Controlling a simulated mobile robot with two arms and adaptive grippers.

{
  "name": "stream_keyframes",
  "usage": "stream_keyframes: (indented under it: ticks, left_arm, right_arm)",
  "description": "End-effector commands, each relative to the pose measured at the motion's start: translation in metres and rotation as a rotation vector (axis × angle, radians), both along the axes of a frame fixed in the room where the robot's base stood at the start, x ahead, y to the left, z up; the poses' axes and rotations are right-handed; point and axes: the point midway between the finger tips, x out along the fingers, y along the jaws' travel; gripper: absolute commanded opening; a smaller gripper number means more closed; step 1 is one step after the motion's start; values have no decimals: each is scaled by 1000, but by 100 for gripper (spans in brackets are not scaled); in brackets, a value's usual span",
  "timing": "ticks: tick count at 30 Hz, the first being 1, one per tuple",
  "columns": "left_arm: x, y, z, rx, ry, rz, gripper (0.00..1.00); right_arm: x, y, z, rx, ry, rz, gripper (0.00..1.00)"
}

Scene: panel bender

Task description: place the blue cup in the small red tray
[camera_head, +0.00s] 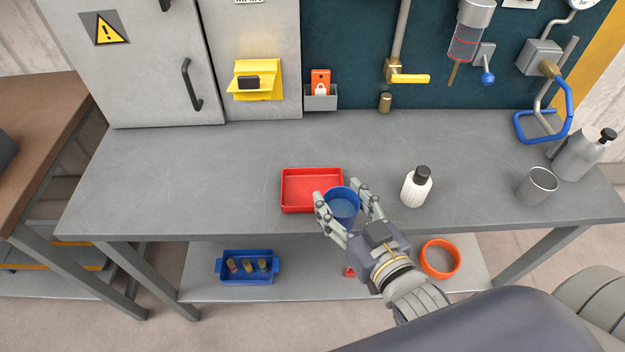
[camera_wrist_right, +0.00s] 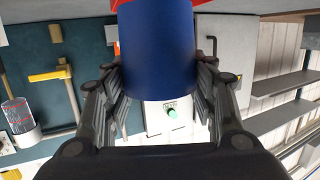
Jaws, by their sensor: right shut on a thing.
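The blue cup (camera_head: 342,205) is between the fingers of my right gripper (camera_head: 349,208), which is shut on it. The cup looks upright at the right front side of the small red tray (camera_head: 300,190). The tray lies on the grey bench top and looks empty where I can see it. The gripper hides part of the tray's right side, and I cannot tell how high the cup is above the bench. In the right wrist view the blue cup (camera_wrist_right: 157,55) fills the space between the fingers. My left gripper is not in view.
A white bottle with a black cap (camera_head: 417,187) stands right of my gripper. A grey metal cup (camera_head: 537,186) and a grey bottle (camera_head: 582,154) stand at the far right. A blue bin (camera_head: 248,281) and an orange ring (camera_head: 440,273) are below. The bench's left side (camera_head: 180,180) is clear.

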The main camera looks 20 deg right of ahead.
Motion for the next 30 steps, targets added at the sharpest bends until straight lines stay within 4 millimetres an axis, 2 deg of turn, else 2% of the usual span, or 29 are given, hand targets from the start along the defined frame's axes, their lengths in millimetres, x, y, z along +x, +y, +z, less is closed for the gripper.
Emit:
stream_keyframes:
  ticks: [2,12,18,23,30]
  left_arm:
    - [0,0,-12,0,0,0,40]
    - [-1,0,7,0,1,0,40]
    - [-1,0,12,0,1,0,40]
    - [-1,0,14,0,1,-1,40]
    - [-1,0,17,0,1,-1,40]
  right_arm:
    - [13,2,-3,-2,-9,2,25]
    - [80,12,-3,-1,-2,0,25]
    - [110,17,-8,-2,0,0,25]
    - [116,18,-15,-1,4,0,25]
    - [116,18,-45,0,4,0,25]
